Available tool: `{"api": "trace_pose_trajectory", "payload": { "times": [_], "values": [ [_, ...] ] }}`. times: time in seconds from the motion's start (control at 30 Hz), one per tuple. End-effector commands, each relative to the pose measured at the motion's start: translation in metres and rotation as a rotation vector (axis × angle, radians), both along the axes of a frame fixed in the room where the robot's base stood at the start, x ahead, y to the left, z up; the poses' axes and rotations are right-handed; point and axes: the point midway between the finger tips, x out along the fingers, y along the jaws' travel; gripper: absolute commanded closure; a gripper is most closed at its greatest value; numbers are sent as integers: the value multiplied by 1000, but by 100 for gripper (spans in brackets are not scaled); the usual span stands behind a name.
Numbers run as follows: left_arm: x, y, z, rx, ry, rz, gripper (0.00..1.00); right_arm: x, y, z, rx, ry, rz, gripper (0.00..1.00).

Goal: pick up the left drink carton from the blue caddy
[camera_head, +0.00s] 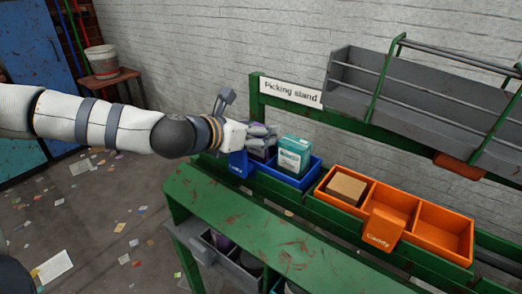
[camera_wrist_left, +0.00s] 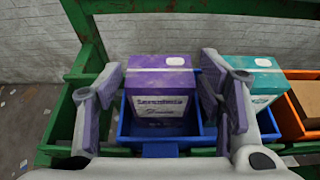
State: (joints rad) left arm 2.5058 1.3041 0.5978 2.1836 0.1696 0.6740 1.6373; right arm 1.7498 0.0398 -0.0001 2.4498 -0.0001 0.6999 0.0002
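The left drink carton (camera_wrist_left: 160,100) is purple and white and stands upright in the left compartment of the blue caddy (camera_head: 238,166); the caddy also shows in the left wrist view (camera_wrist_left: 160,150). In the head view my gripper mostly hides this carton. A teal and white carton (camera_head: 293,154) stands in the right compartment; it also shows in the left wrist view (camera_wrist_left: 252,82). My left gripper (camera_head: 266,134) is at the purple carton. In the left wrist view its fingers (camera_wrist_left: 160,78) are spread on either side of the carton, the right finger between the two cartons. Finger contact is not clear.
An orange caddy (camera_head: 446,236) stands to the right, with a brown box (camera_head: 346,188) in its left compartment. A grey metal shelf (camera_head: 400,108) hangs above on a green frame. A green ledge (camera_head: 270,232) in front is clear.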

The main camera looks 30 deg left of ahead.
Motion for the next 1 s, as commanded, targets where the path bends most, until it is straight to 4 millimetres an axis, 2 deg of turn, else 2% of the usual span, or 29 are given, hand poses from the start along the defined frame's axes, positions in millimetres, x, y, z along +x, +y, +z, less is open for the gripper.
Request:
{"api": "trace_pose_trajectory", "payload": {
  "times": [0.03, 0.07, 0.4, 0.47, 0.6, 0.7, 1.0],
  "values": [
    [0, 0, 0, 0, 0, 0, 55, 0, 0, 0, 0, 0, 0, 60],
    [0, 0, 0, 0, 0, 0, 59, 0, 0, 0, 0, 0, 0, 60],
    [0, 0, 3, 0, -1, 0, 59, 1, 0, 1, 0, -5, 0, 60],
    [0, 0, 15, 2, -8, 0, 59, 6, 0, 6, 0, -21, 0, 60],
    [-1, 0, 60, 2, -23, -2, 59, 25, 0, 24, 0, -91, 0, 60],
    [-2, 0, 85, 2, -24, -1, 59, 36, 0, 34, 0, -132, 0, 60],
    [0, 0, 104, 1, 0, 0, 59, 32, 0, 31, 0, -119, 0, 60]
  ]
}}
